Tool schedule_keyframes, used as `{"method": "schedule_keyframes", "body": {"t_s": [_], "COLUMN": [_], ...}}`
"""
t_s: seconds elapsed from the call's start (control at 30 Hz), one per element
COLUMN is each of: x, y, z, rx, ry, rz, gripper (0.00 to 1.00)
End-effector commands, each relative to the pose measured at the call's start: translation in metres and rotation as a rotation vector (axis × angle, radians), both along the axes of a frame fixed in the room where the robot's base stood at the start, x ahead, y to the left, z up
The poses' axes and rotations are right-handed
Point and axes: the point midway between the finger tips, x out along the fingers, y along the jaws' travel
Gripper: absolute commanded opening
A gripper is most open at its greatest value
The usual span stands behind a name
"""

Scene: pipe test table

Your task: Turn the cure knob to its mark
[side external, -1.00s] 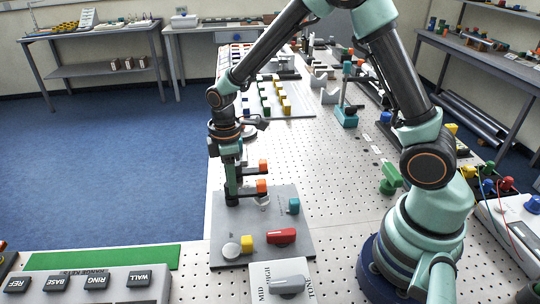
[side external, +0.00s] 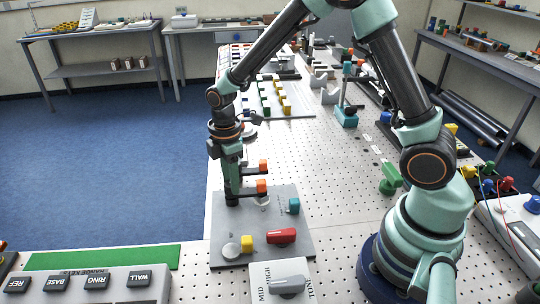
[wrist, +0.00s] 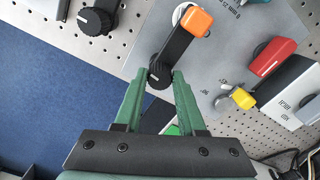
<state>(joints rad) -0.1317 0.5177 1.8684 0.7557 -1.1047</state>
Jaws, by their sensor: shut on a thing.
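A dark ribbed knob (wrist: 160,74) sits at the left edge of a grey plate (wrist: 205,75). A black bar with an orange block (wrist: 197,21) at its end reaches out from the knob. In the side view that orange block (side external: 261,186) points to the right. My gripper (wrist: 159,77) is shut on the knob, one green finger on each side. In the side view my gripper (side external: 232,200) is low over the plate's left edge and hides most of the knob. I cannot make out which label is the cure label, or its mark.
The plate also carries a red lever (side external: 282,236), a yellow block (side external: 246,239), a teal block (side external: 294,206) and a pale round disc (side external: 231,250). A second bar with an orange block (side external: 263,166) stands just behind. A box with a grey switch (side external: 287,286) is in front.

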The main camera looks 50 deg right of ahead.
Motion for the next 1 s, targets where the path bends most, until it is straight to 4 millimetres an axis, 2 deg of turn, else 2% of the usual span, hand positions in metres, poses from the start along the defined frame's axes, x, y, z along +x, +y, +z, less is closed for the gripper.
{"method": "schedule_keyframes", "body": {"t_s": [0.03,0.07,0.1,0.13,0.43,0.57,0.67,1.0], "x": [0.000,0.000,0.000,0.000,0.000,0.001,0.001,0.001], "y": [0.000,0.000,0.000,0.000,0.000,0.000,0.000,0.000], "z": [0.002,0.002,0.002,0.002,0.001,0.007,0.021,0.089], "rx": [0.000,0.000,0.000,0.000,0.000,0.000,0.001,0.001], "ry": [0.000,0.000,0.001,0.000,0.000,-0.002,-0.004,-0.007], "rz": [0.000,0.000,0.000,0.000,-0.001,-0.001,-0.001,-0.001], "gripper": [0.00,0.43,0.58,0.69,0.69,0.69,0.69,0.69]}}
